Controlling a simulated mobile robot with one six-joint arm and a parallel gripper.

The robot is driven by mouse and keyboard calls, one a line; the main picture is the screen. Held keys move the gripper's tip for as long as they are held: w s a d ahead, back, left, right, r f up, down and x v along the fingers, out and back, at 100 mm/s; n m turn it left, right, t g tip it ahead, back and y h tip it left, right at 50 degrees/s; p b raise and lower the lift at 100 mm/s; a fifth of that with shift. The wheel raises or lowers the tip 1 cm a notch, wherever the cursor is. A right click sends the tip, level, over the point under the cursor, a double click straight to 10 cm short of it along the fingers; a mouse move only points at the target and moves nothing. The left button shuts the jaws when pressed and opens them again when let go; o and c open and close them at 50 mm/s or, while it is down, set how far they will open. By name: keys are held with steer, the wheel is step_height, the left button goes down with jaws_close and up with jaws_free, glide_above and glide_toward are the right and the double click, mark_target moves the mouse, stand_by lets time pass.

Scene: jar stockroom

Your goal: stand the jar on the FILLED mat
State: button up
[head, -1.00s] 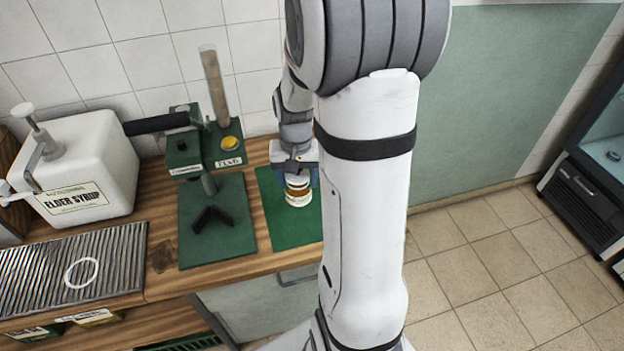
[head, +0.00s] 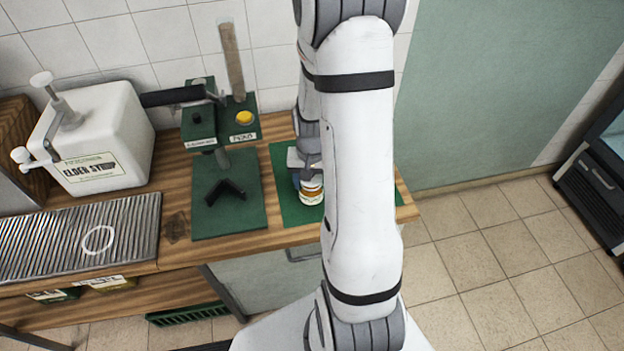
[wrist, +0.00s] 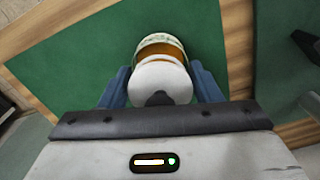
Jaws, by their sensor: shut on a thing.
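The jar (head: 311,190) has a white lid, amber contents and a pale label. My gripper (head: 303,178) is shut on it, with blue fingers on both sides. In the wrist view the jar (wrist: 161,75) sits between the fingers of my gripper (wrist: 162,88). The jar is over the green mat (head: 290,208), near its front part in the head view. The mat also fills much of the wrist view (wrist: 75,60). I cannot tell whether the jar's base touches the mat. No word on the mat is readable, and my arm hides its right part.
A white elder syrup dispenser (head: 95,140) and a ribbed drain tray (head: 60,240) with a white ring are farther left. The counter's front edge is close to the jar.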

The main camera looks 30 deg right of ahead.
steer(key=shift+f, duration=0.2)
steer(key=o, duration=1.1)
step_height(320, 180, up, 12)
steer(key=shift+r, duration=0.1)
steer(key=s+a+r+n+t, duration=0.3)
steer(key=s+a+r+n, duration=0.3)
steer(key=s+a+r, duration=0.4)
steer(key=shift+s+a+r, duration=0.3)
steer(key=shift+s+a, duration=0.65)
steer(key=shift+s, duration=0.3)
